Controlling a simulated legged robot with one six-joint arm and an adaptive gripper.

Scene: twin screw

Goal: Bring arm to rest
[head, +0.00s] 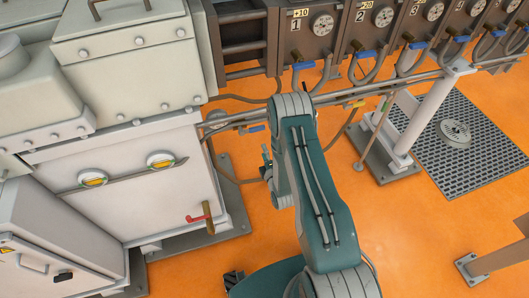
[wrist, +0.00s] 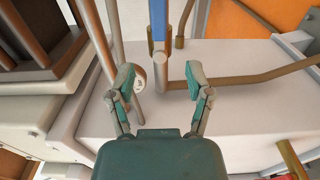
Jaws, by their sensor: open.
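My teal arm (head: 316,200) rises from the bottom of the head view and bends at a grey joint near the pipe run. In the wrist view my gripper (wrist: 161,82) is open, its two teal fingers spread apart with nothing held between them. A vertical pipe with a blue section (wrist: 158,28) shows beyond the fingers, and its lower end appears in the gap between them. I cannot tell whether anything touches the fingers. In the head view the gripper is mostly hidden by the arm.
A white machine cabinet (head: 130,200) with a red-handled valve (head: 196,218) stands left. Gauges (head: 322,26) and blue-handled valves (head: 304,65) line the back. A white post (head: 426,115) and floor grate (head: 477,150) are right. Orange floor (head: 400,230) is open between.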

